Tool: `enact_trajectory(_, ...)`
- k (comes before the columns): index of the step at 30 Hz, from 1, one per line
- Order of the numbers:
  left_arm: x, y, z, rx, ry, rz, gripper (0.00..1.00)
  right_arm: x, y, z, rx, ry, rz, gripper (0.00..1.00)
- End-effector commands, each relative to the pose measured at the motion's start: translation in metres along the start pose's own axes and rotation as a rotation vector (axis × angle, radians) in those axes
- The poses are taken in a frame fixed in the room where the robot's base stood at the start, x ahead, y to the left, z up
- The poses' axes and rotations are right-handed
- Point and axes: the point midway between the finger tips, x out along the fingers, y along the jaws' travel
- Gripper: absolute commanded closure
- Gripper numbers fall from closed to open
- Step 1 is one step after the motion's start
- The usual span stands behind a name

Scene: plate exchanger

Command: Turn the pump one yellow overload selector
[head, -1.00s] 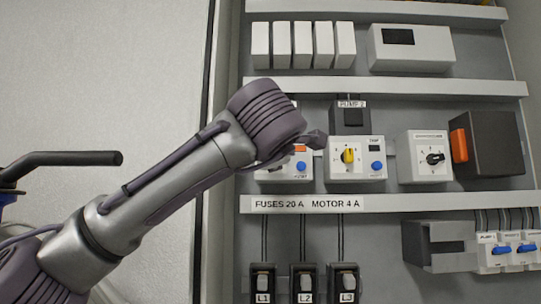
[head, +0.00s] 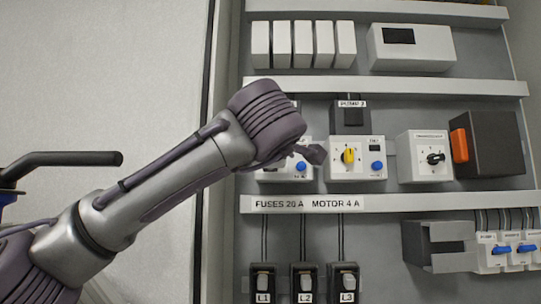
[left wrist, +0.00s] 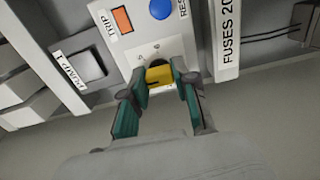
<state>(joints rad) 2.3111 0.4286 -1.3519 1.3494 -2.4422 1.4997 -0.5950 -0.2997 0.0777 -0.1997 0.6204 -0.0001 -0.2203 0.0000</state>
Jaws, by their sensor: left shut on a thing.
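The unit's blue reset button (left wrist: 162,8) and orange trip window (left wrist: 122,20) show in the wrist view. My right gripper is in neither view.
A similar pump two unit (head: 371,172) with its own yellow selector (head: 348,156) stands close to the right. A white unit with a black knob (head: 435,158) is further right. A labelled rail (head: 400,203) runs below. Fuse holders (head: 305,283) are underneath.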

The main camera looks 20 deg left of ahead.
Motion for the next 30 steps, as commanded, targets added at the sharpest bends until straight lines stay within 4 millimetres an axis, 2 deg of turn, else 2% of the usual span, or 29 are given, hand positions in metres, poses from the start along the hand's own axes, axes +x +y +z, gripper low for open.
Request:
enact_trajectory(2, 0.000, 0.000, 0.000, -0.001, -0.001, 0.001, 1.00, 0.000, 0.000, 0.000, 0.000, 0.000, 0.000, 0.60)
enact_trajectory(3, 0.000, 0.000, 0.000, -0.001, -0.001, 0.001, 0.66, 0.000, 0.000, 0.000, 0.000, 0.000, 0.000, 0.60)
enact_trajectory(7, 0.000, 0.000, 0.000, -0.001, -0.001, 0.000, 0.46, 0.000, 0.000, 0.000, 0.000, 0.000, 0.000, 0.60)
enact_trajectory(15, 0.000, 0.000, 0.000, -0.001, -0.001, 0.000, 0.46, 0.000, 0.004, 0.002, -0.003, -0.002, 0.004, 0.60)
enact_trajectory(19, -0.008, 0.001, 0.000, -0.001, -0.002, 0.001, 0.46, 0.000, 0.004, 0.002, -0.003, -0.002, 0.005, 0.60)
enact_trajectory(23, -0.030, 0.001, 0.000, 0.000, -0.002, 0.004, 0.46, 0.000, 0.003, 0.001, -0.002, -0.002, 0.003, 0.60)
enact_trajectory(30, -0.082, 0.001, 0.001, 0.000, -0.003, 0.004, 0.46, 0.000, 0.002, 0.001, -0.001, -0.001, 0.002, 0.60)
